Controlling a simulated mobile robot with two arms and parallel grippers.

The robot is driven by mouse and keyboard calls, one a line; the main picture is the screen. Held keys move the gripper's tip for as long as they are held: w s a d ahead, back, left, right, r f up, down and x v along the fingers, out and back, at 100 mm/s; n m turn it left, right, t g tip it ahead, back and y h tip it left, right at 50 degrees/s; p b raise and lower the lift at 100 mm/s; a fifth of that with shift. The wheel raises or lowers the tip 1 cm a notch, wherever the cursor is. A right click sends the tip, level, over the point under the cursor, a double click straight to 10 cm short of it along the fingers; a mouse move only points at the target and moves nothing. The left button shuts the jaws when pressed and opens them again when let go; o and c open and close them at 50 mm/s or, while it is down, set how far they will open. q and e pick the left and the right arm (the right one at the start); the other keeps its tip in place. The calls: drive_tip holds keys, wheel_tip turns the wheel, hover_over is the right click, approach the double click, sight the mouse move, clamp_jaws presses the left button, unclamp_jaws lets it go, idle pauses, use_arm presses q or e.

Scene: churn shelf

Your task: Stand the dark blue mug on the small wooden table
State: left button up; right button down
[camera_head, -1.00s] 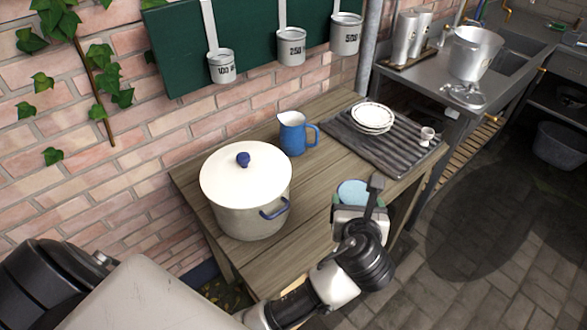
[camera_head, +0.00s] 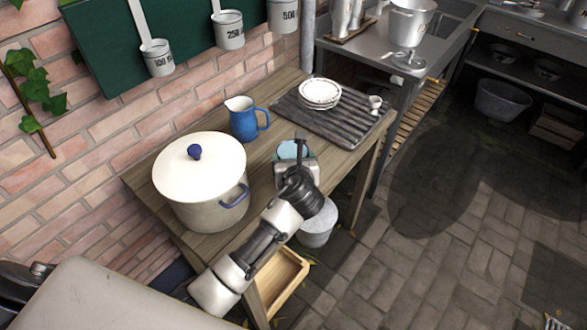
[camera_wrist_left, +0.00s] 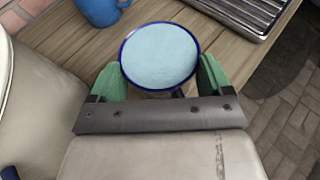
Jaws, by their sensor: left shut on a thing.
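The dark blue mug (camera_wrist_left: 160,54) shows from above in the left wrist view, with a dark blue rim and a pale blue inside. My left gripper (camera_wrist_left: 158,82) is shut on it, with green finger pads on either side. In the head view the mug (camera_head: 292,149) is mostly hidden by my gripper (camera_head: 295,162). It is over the wooden table (camera_head: 262,160), between the pot and the ribbed tray. I cannot tell whether its base touches the table. My right gripper is not in view.
A lidded cream pot (camera_head: 198,205) stands on the table's left part. A blue jug (camera_head: 243,124) stands behind the mug. A ribbed tray (camera_head: 345,128) with white plates (camera_head: 320,92) and a small cup (camera_head: 375,103) lies at the right. Bare wood shows between them.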

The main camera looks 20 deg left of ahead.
use_arm(q)
wheel_tip(320, 180, down, 3)
drive_tip(key=shift+f, duration=0.1)
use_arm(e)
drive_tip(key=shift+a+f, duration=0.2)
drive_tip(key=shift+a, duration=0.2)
use_arm(q)
drive_tip(key=o, duration=1.1)
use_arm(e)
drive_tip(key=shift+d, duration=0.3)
use_arm(q)
drive_tip(key=v, duration=1.2)
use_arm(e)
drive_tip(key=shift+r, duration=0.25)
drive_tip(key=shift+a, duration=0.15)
